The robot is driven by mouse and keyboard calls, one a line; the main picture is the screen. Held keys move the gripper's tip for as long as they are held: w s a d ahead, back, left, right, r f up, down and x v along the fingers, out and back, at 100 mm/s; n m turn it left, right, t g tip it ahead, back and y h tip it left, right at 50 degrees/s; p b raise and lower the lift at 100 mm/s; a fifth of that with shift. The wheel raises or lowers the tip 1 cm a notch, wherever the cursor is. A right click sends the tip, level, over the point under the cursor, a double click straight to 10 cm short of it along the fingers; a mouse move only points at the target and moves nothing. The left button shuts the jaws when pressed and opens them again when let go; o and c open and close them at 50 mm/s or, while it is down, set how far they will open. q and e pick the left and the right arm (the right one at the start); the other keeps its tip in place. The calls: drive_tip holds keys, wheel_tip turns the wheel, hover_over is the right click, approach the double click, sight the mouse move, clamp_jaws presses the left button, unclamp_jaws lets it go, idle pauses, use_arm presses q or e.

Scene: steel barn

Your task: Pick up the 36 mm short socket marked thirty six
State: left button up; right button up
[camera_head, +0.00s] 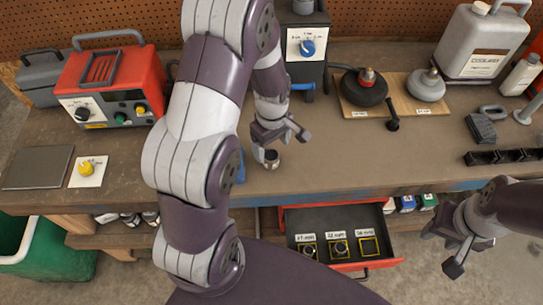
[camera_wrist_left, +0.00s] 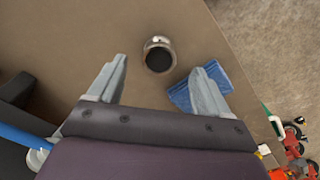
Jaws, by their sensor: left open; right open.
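A short steel socket (camera_head: 271,159) stands upright on the workbench (camera_head: 330,165), just beyond my left gripper's fingertips. In the left wrist view the socket (camera_wrist_left: 158,56) shows its dark round opening, ahead of and between the two fingers, touching neither. I cannot read its marking. My left gripper (camera_head: 283,141) is open and empty; both of its fingers show in the left wrist view (camera_wrist_left: 160,78). My right gripper (camera_head: 444,250) is open and empty, off the bench's front edge at lower right.
An open red drawer (camera_head: 365,266) below the bench holds two sockets in labelled yellow squares; the third square is empty. A blue cloth (camera_wrist_left: 227,82) lies by the socket.

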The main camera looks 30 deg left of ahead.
sight(271, 155)
use_arm(q)
drive_tip(key=f, duration=0.5)
drive_tip(key=shift+w+a+p, duration=0.1)
drive_tip(key=shift+a+p, duration=0.15)
drive_tip(key=shift+p, duration=0.1)
drive_tip(key=c, duration=1.3)
drive_tip(key=shift+r, duration=0.1)
